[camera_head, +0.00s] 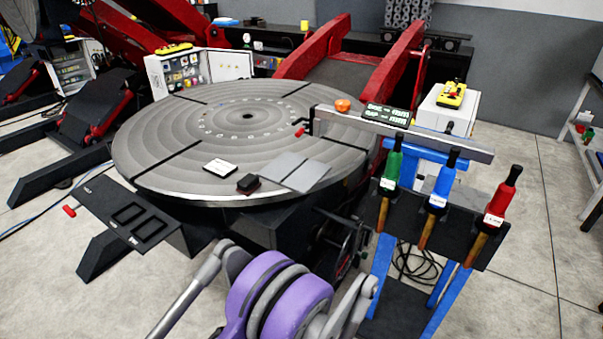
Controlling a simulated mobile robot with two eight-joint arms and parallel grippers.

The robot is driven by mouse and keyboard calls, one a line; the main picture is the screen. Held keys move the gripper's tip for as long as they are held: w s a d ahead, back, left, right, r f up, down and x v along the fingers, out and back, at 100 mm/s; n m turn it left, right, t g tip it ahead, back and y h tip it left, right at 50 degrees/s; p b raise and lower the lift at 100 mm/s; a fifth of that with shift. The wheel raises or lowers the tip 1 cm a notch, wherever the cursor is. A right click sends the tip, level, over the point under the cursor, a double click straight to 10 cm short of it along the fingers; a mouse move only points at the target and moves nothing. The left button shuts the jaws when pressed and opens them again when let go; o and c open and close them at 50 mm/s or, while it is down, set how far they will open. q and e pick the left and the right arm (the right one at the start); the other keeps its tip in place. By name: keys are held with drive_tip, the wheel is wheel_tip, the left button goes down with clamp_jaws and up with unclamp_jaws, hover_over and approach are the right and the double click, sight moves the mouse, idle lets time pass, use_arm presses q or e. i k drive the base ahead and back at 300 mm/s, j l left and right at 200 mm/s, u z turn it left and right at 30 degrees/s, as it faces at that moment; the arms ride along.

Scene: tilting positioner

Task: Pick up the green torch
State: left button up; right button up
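The green torch (392,165) stands nearly upright in a dark torch holder (407,212) on the right side of the view. It has a black tip at the top, a white label and a brown lower part. A blue torch (441,185) and a red torch (501,201) sit to its right in the same holder. A purple and grey arm part of mine shows at the bottom centre, left of and below the holder. Neither gripper can be made out.
A large round grooved positioner table (150,150) fills the middle, left of the torches, with grey plates (296,171) on its near edge. A grey beam (460,143) runs just behind the torches. A blue stand (455,298) is below the holder. Open floor lies to the right.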

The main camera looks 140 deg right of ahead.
sight(388, 188)
drive_tip(key=k+l+u, duration=0.1)
drive_tip(key=k+u, duration=0.5)
drive_tip(key=k, duration=0.15)
drive_tip(key=z, duration=3.5)
